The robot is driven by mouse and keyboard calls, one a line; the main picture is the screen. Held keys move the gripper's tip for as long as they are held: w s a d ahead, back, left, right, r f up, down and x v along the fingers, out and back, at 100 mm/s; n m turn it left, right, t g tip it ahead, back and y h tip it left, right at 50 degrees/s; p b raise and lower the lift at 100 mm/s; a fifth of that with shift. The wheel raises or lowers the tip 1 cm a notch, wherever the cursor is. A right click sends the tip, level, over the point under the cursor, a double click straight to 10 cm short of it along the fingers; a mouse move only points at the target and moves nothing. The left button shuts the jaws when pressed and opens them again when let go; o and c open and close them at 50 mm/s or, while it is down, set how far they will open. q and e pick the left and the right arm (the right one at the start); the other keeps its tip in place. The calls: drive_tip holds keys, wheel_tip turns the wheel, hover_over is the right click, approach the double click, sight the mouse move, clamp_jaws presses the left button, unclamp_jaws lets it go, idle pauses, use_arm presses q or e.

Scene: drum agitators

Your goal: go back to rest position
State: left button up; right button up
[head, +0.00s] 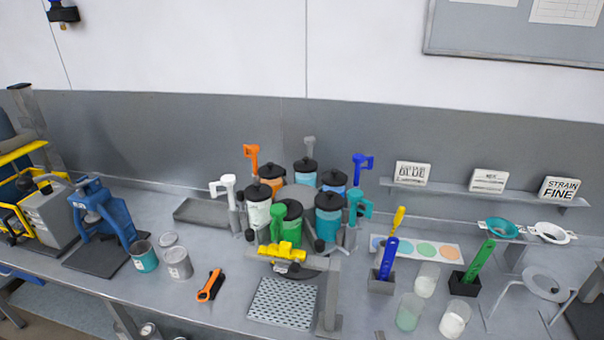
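Neither of my grippers shows in the head view. A round stand (306,268) on the bench holds a ring of several paint drums with dark lids, among them a white drum (259,214), an orange drum (271,184), a green drum (289,230) and a teal drum (328,222). Upright handles in orange (252,155), grey (310,146), blue (361,167), teal (358,206), white (226,184) and green (277,218) stand around the drums. A yellow part (284,251) sits at the front of the stand.
A blue press (105,215) and two cans, one teal-labelled (143,256), stand left. An orange tool (209,285) lies near a perforated plate (283,302). Clear cups (409,312), holders with blue (389,260) and green (479,260) tools, and strainers (501,228) crowd the right.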

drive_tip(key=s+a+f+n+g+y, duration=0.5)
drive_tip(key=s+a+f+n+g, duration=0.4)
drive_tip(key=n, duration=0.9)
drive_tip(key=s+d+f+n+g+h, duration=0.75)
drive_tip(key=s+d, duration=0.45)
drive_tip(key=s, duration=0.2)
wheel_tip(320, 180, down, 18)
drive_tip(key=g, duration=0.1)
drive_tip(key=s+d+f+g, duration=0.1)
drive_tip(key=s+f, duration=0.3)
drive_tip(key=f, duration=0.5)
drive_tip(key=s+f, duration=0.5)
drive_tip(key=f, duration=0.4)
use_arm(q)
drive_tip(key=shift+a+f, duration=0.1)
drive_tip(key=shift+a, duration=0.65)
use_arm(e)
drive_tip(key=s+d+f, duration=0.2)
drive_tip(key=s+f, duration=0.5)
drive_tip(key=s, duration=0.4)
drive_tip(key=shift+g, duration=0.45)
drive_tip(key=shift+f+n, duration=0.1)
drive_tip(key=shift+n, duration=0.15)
